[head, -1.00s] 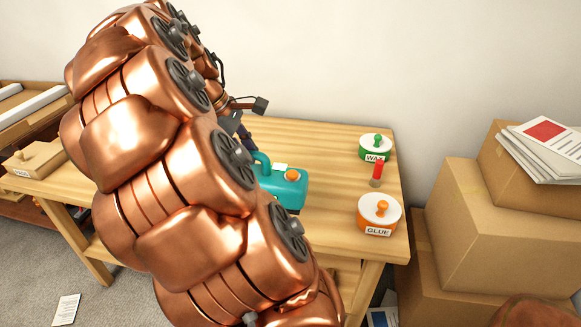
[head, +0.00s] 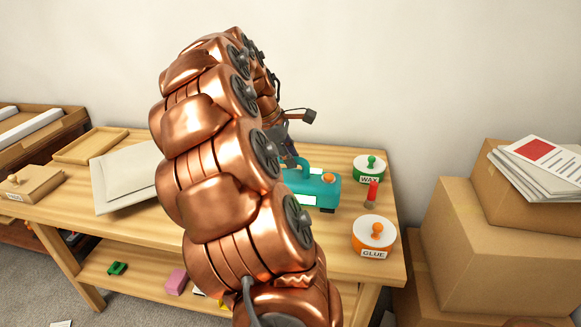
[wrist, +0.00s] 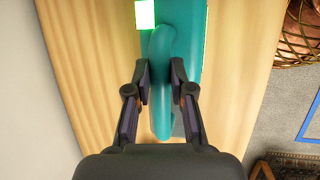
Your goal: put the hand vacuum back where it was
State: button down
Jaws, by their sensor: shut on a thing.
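The hand vacuum (head: 318,191) is teal with an orange button and a looped handle. It is at the wooden table's right half, left of the wax and glue tins. In the wrist view the vacuum's handle (wrist: 160,75) runs between the two fingers of my gripper (wrist: 160,85), which is shut on it. My gripper is mostly hidden behind my arm in the head view. I cannot tell whether the vacuum's underside touches the tabletop.
The table (head: 340,250) also holds a green-lidded wax tin (head: 368,172), a red-topped stick (head: 371,193), an orange glue tin (head: 373,240), a white tray (head: 130,178) and a wooden box (head: 33,185). Cardboard boxes (head: 475,235) stand at the right. Small items lie on the lower shelf.

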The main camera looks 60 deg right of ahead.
aim_at(291, 176)
jog(key=shift+d+f, duration=0.1)
jog(key=shift+f, duration=1.7)
jog(key=c, duration=1)
grip_release()
jog(key=v, duration=1.2)
